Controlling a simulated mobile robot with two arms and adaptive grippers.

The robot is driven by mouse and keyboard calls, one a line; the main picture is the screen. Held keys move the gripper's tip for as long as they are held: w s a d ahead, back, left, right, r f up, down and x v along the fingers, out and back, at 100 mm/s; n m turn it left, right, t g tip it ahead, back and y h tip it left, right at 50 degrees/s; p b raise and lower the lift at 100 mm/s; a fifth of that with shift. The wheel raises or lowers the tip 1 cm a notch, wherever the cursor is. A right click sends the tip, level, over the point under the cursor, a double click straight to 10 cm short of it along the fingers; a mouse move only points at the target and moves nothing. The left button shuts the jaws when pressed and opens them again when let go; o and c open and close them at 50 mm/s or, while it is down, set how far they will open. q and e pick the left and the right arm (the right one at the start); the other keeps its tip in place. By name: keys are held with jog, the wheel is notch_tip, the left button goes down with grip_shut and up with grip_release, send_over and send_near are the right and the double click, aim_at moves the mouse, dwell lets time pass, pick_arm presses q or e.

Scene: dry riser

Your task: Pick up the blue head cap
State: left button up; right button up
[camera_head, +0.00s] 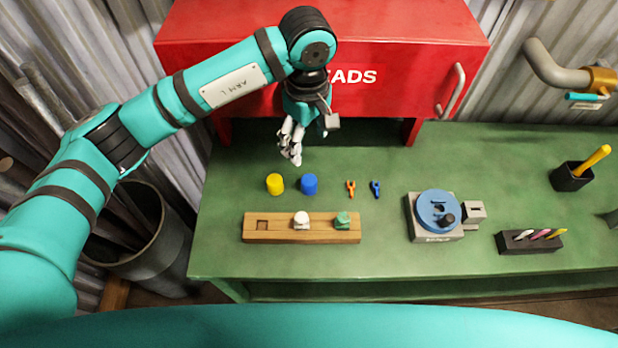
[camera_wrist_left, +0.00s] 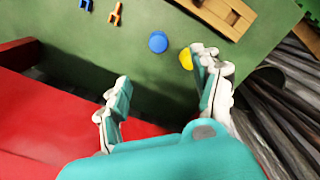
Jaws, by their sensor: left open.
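The blue head cap (camera_head: 309,184) is a small round cylinder standing on the green bench, right of a yellow cap (camera_head: 275,184). In the left wrist view the blue cap (camera_wrist_left: 158,42) lies beyond the fingertips, in line with the gap between them. The yellow cap (camera_wrist_left: 187,58) is beside the right-hand finger there. My left gripper (camera_head: 291,150) is above the bench, behind the caps and in front of the red cabinet. In the left wrist view my left gripper (camera_wrist_left: 165,75) is open with nothing between its fingers. My right gripper is not in view.
A red cabinet (camera_head: 400,70) stands close behind my left gripper. A wooden block (camera_head: 260,238) with white and green pieces lies in front of the caps. Orange and blue small forked pieces (camera_head: 376,189) lie to the right. A blue turntable device (camera_head: 437,212) stands farther right.

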pick_arm(q)
jog(key=p, duration=0.3)
send_over(309, 180)
notch_tip(309, 180, down, 10)
jog(key=shift+a, duration=0.1)
notch_tip(309, 180, down, 5)
jog(key=shift+r+p, duration=0.1)
jog(key=shift+p, duration=0.75)
jog(key=shift+f, duration=0.3)
jog(key=c, duration=0.8)
